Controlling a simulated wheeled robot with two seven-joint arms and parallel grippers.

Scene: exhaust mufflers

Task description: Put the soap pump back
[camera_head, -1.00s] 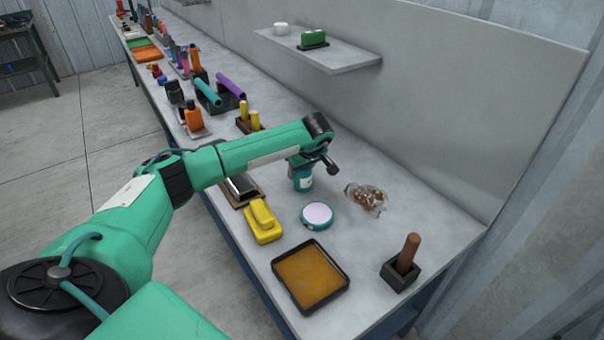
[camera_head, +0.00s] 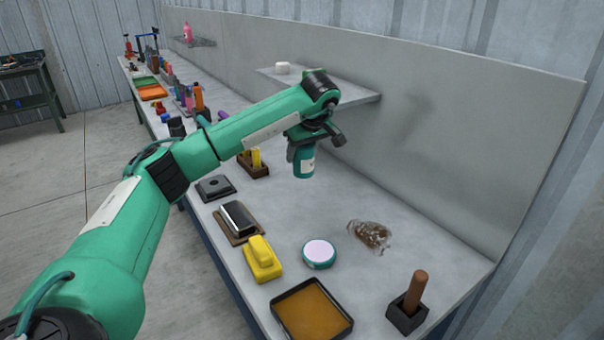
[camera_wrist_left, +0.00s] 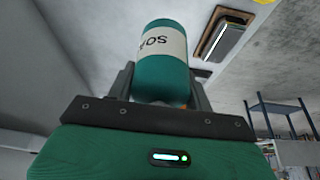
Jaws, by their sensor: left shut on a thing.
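My left gripper (camera_head: 312,146) is shut on the soap pump (camera_head: 304,167), a teal bottle with a pale label. It holds the bottle upright above the table, apart from the surface, in front of the wall shelf. In the left wrist view the soap pump (camera_wrist_left: 165,55) sits between the fingers with "SO" readable on its label. The bottle's top is hidden by the gripper. My right gripper is not in view.
On the table (camera_head: 290,220) stand a yellow brush-like block (camera_head: 262,260), a round teal tin (camera_head: 319,253), a clear bag (camera_head: 370,234), an orange tray (camera_head: 335,330) and a black holder with a brown handle (camera_head: 408,312). An empty black base (camera_head: 215,188) lies left.

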